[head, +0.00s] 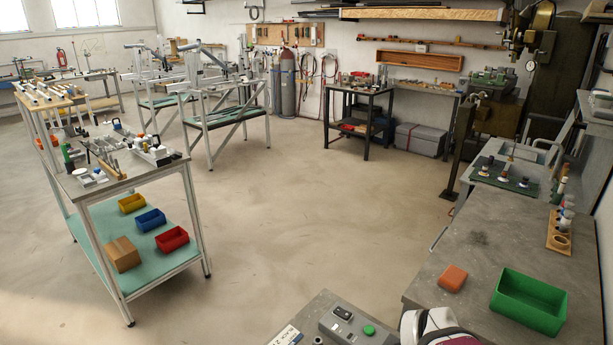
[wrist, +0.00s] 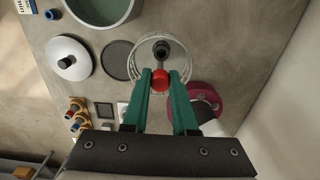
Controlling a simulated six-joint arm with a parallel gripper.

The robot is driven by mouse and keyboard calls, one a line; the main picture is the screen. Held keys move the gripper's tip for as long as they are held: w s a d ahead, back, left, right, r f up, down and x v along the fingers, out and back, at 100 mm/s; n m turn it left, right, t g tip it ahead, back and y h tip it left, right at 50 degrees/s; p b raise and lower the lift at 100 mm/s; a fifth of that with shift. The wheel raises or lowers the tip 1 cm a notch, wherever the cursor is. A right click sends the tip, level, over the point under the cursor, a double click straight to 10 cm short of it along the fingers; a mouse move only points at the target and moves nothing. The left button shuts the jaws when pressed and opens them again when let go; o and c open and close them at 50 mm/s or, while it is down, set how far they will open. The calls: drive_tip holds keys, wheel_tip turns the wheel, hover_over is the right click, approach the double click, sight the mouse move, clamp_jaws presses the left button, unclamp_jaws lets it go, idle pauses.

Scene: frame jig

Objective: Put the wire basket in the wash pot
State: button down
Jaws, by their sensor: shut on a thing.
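The wire basket (wrist: 138,52) shows in the wrist view as a round mesh with a pale rim, under and ahead of my gripper (wrist: 161,82). My gripper's green fingers are shut on a red knob (wrist: 160,80), in line with a dark upright part over the basket's middle. The knob seems to be the basket's handle. The wash pot (wrist: 76,14) is a grey round pot with a greenish inside, at the top left of the wrist view, cut off by the edge. The basket is apart from the pot, to its right. The head view shows neither basket nor pot.
In the wrist view, a pale round lid (wrist: 86,66) with a black knob lies left of the basket. A dark disc (wrist: 116,60) lies between them. Brass fittings (wrist: 76,106) stand lower left. In the head view, a green bin (head: 530,302) stands on the right bench.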

drive_tip(key=w+r+m, duration=0.3)
drive_tip(key=w+m, duration=0.3)
drive_tip(key=w, duration=0.8)
drive_tip(key=shift+a+f, duration=0.15)
drive_tip(key=shift+f, duration=1)
drive_tip(key=shift+a+f, duration=0.15)
drive_tip(key=shift+f, duration=0.95)
drive_tip(key=shift+f, duration=0.1)
drive_tip(key=shift+f, duration=4.9)
drive_tip(key=c, duration=0.6)
unclamp_jaws()
drive_tip(key=c, duration=0.3)
drive_tip(key=shift+c, duration=0.2)
